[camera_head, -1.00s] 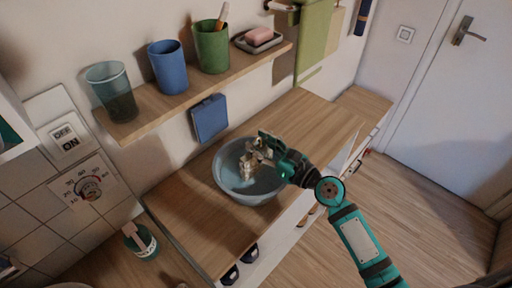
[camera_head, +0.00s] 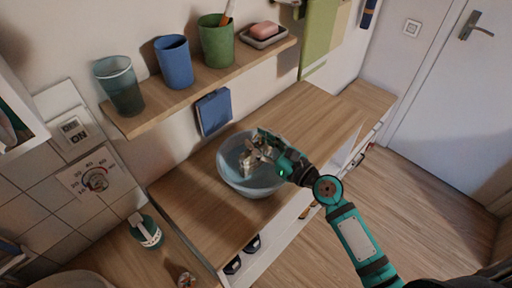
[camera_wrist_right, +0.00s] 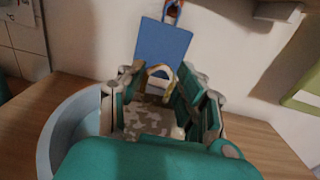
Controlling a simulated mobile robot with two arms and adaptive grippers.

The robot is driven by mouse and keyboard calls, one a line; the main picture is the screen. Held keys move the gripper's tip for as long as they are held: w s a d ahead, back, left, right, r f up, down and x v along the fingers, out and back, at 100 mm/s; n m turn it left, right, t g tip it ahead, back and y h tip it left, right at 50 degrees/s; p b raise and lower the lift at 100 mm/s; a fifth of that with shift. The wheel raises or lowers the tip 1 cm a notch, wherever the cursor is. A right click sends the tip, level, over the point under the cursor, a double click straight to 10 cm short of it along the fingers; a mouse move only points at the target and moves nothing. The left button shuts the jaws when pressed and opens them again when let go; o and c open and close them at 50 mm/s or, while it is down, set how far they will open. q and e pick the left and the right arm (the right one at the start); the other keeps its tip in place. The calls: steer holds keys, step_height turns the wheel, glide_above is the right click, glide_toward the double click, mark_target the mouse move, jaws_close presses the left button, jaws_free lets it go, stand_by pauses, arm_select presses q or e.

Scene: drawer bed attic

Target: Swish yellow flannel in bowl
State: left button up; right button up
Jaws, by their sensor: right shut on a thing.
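The grey-blue bowl (camera_head: 232,181) stands on the wooden counter under the shelf, and its rim also shows in the wrist view (camera_wrist_right: 50,140). My right gripper (camera_head: 262,152) reaches into the bowl from the right. It is shut on a crumpled cloth, the flannel (camera_head: 250,163), which hangs inside the bowl. In the wrist view the cloth (camera_wrist_right: 148,122) looks blotched white and tan, with a yellowish edge between the fingers. My gripper hides part of the cloth and the bowl's right side. My left gripper is not in view.
The shelf (camera_head: 150,117) above holds a clear glass (camera_head: 120,88), a blue cup (camera_head: 174,62), a green cup (camera_head: 215,45) and a soap dish (camera_head: 264,37). A blue flap (camera_head: 213,112) hangs behind the bowl. The counter right of the bowl (camera_head: 315,115) is clear.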

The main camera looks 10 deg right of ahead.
steer(key=shift+w+d, duration=0.55)
steer(key=shift+d, duration=0.25)
steer(key=shift+s+a+r+p, duration=0.1)
steer(key=shift+s+a+p, duration=0.25)
steer(key=shift+s+a, duration=0.4)
steer(key=shift+s+a+p, duration=0.35)
steer(key=shift+s+a, duration=0.05)
steer(key=shift+a, duration=0.55)
steer(key=shift+w+d, duration=0.3)
steer(key=shift+d, duration=0.15)
steer(key=shift+w+d, duration=0.3)
steer(key=shift+d, duration=0.15)
